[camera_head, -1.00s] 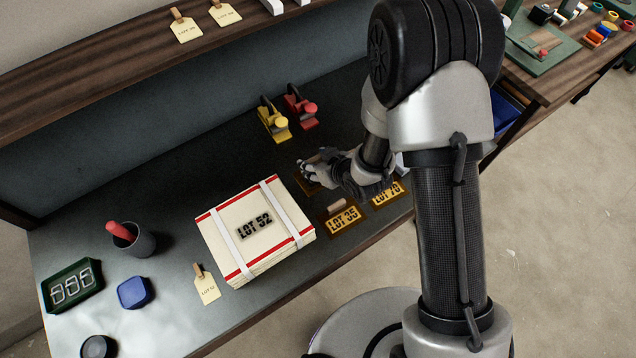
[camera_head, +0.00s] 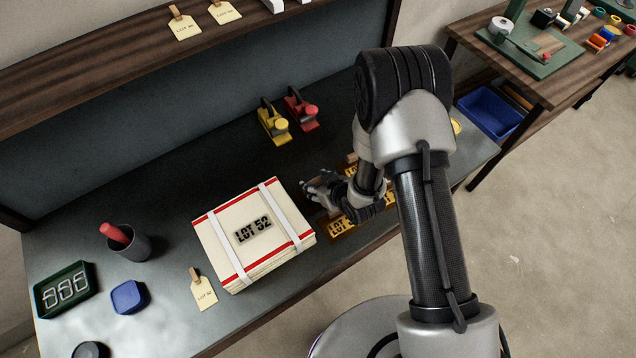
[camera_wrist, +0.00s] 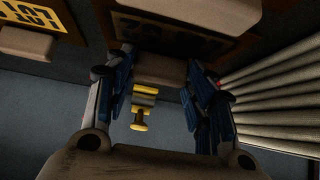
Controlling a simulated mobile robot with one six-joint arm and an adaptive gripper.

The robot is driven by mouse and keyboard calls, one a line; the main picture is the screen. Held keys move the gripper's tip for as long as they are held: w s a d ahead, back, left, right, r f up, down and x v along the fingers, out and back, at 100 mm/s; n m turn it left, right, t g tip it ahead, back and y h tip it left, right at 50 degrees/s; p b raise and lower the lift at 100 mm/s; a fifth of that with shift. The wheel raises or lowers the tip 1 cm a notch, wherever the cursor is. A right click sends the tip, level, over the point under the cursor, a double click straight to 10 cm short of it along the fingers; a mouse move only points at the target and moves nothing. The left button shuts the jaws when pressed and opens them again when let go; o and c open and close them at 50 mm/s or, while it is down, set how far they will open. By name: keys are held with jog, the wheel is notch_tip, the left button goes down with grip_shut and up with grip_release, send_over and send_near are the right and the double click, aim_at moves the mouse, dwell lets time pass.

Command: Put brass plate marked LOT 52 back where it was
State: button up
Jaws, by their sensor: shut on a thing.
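My gripper (camera_head: 325,187) is low over the bench, just right of the white cloth bundle. In the wrist view, its blue-padded fingers (camera_wrist: 160,70) are shut on the tan grip (camera_wrist: 161,72) of a plate (camera_wrist: 185,25). This plate is in shadow, and I cannot read its marking. The brass plate marked LOT 35 (camera_head: 338,227) lies at the bench front, partly behind my wrist. Another brass plate (camera_head: 351,170) shows partly behind my gripper. The cloth bundle (camera_head: 285,240) has LOT 52 in black on top. It also shows in the wrist view (camera_wrist: 275,100), right of my fingers.
A yellow tool (camera_head: 272,124) and a red tool (camera_head: 301,108) stand behind my gripper. Bare bench (camera_head: 190,215) lies left of the bundle.

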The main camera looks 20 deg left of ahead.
jog(key=shift+f, duration=0.2)
jog(key=o, duration=1.4)
jog(key=shift+r, duration=0.15)
jog(key=shift+r, duration=0.25)
jog(key=p+v, duration=0.2)
jog(key=v, duration=0.9)
jog(key=shift+s+d+r, duration=0.2)
jog(key=shift+s+d, duration=0.05)
